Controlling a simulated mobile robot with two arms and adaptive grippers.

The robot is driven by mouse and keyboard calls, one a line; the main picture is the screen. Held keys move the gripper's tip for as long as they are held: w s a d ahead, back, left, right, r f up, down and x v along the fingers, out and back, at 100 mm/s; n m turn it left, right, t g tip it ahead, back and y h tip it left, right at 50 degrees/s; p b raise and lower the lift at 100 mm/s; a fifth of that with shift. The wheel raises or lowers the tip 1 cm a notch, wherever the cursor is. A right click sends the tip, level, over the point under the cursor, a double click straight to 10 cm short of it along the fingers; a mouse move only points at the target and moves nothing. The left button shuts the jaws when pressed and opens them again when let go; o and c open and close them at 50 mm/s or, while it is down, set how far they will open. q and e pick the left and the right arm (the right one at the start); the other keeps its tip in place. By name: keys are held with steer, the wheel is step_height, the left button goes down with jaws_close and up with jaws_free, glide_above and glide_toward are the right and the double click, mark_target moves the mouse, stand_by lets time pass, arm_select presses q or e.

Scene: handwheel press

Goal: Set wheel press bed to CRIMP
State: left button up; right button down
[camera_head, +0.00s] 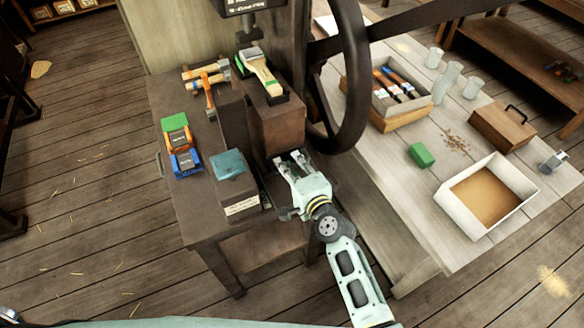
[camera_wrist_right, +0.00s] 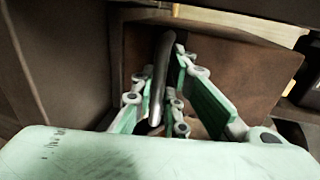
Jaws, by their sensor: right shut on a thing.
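My right gripper (camera_head: 288,162) is at the front foot of that block. In the right wrist view, my right gripper (camera_wrist_right: 165,62) is shut on a grey metal bar handle (camera_wrist_right: 160,82), in front of a brown face (camera_wrist_right: 240,85). A pale label plate (camera_head: 243,205) sits on the bench front; its writing is too small to read. The bed's setting cannot be read.

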steer(key=shift+s+a+f, duration=0.15)
steer(key=shift+a+f, duration=0.15)
steer(key=c, duration=1.8)
jaws_free()
steer(key=shift+c, duration=0.2)
steer(key=shift+a+r, duration=0.1)
steer(key=shift+r, duration=0.05)
steer(key=v, duration=1.2)
steer(key=shift+w+d, duration=0.25)
steer(key=shift+d, duration=0.15)
